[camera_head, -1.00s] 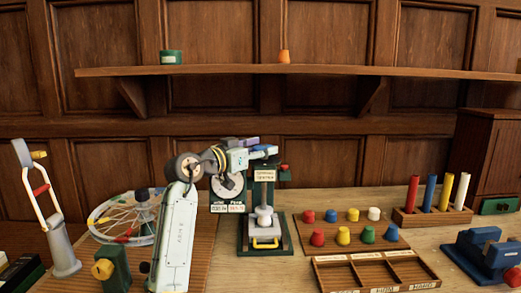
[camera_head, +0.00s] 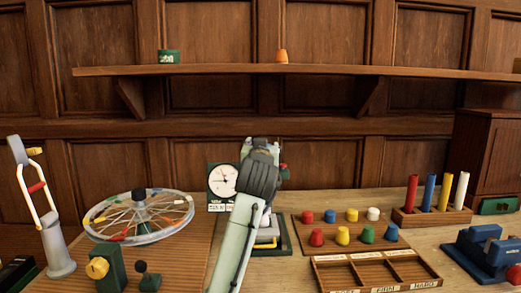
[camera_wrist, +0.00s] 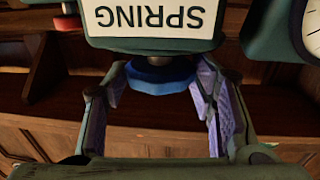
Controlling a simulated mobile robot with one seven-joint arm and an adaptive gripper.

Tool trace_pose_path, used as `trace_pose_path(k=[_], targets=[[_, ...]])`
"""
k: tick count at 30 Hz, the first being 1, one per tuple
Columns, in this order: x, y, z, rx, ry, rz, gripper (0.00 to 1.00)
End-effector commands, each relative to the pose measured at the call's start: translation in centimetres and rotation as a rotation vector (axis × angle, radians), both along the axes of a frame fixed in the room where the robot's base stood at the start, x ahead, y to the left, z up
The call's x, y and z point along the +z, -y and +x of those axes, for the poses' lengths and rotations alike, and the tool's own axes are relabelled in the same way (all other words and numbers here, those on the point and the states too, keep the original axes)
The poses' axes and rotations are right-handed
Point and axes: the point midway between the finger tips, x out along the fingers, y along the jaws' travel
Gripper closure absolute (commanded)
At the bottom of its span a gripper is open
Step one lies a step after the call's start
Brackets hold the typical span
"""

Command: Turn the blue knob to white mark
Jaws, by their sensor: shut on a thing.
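The blue knob (camera_wrist: 160,77) sits in the wrist view just under the spring tester's white label (camera_wrist: 150,16), which reads "SPRING" upside down. The fingertips of my gripper (camera_wrist: 161,73) are on both sides of the knob and shut on it. I cannot make out a white mark by the knob. In the head view my arm stands in front of the spring tester and hides its upper part, the knob and my fingertips. The tester's green base (camera_head: 285,244) shows beside my arm.
A dial gauge (camera_head: 222,181) stands just left of my arm. A spoked wheel (camera_head: 110,222) is farther left. Coloured pegs on a board (camera_head: 378,219), an open compartment tray (camera_head: 413,283) and a rack of coloured rods (camera_head: 408,217) stand to the right.

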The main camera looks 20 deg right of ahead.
Motion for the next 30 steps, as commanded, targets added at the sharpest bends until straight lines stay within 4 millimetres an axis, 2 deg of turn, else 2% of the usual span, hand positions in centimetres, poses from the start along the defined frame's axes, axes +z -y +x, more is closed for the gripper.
trace_pose_path(k=[2,30], targets=[[-0.2,0.62,-0.16,0.067,-0.004,0.001,0.77],[0.38,1.52,0.25,0.961,-0.006,0.004,0.77]])
